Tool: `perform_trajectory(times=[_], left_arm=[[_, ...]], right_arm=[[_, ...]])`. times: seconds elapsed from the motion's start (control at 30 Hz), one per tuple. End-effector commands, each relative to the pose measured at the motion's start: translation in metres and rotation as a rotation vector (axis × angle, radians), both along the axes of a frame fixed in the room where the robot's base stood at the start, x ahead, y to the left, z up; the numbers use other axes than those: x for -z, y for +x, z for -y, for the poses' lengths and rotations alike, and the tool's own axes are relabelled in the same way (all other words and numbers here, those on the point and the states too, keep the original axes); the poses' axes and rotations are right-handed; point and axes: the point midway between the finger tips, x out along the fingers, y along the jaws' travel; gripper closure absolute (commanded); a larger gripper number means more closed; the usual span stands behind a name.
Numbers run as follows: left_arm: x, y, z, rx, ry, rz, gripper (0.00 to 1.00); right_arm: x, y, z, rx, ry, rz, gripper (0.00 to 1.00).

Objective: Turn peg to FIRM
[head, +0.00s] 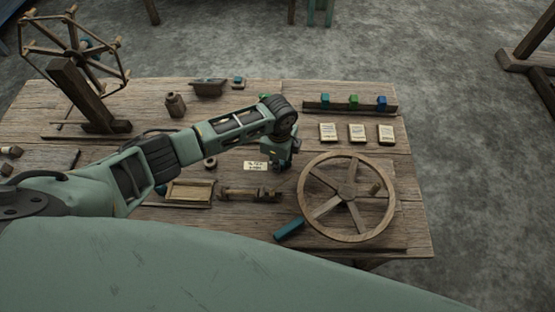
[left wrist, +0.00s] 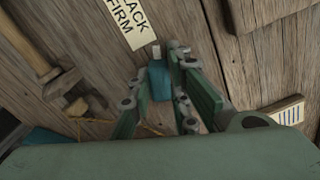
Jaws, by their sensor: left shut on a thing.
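A blue peg (left wrist: 158,78) with a small pale tip stands on the worn wooden bench in the left wrist view. It is between the fingers of my left gripper (left wrist: 165,95), which is shut on it. A pale label (left wrist: 125,20) beside the peg shows "FIRM" and part of a second word ending in "ACK". The peg's pale tip faces the label near the word FIRM; its exact setting I cannot tell. In the head view my left gripper (head: 281,160) points down just right of the label (head: 255,166) and hides the peg. My right gripper is not in view.
A spoked wooden wheel (head: 347,197) lies close to the right of my left gripper. A blue block (head: 289,230), a wooden spindle (head: 249,195) and a shallow frame (head: 190,192) lie nearer me. A rack (head: 320,106) with coloured blocks and several cards (head: 357,133) are behind.

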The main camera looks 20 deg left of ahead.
Motion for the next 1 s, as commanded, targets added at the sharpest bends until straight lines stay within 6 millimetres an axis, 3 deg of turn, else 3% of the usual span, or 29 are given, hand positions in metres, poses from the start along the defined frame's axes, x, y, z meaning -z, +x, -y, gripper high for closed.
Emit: perform_trajectory(times=[0.5, 0.8, 0.83, 1.0], left_arm=[[-0.001, -0.002, -0.001, -0.631, 0.002, -0.004, 0.97], [0.002, -0.002, -0.001, -0.690, 0.004, -0.002, 0.97], [0.002, -0.002, -0.001, -0.689, 0.004, -0.003, 0.81], [0.002, -0.002, -0.001, -0.688, 0.004, -0.002, 0.66]], right_arm=[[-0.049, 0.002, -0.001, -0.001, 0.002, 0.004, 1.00], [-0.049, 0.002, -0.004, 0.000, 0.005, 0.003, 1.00], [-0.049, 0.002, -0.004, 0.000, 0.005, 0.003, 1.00], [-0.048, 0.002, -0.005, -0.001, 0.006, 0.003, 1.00]])
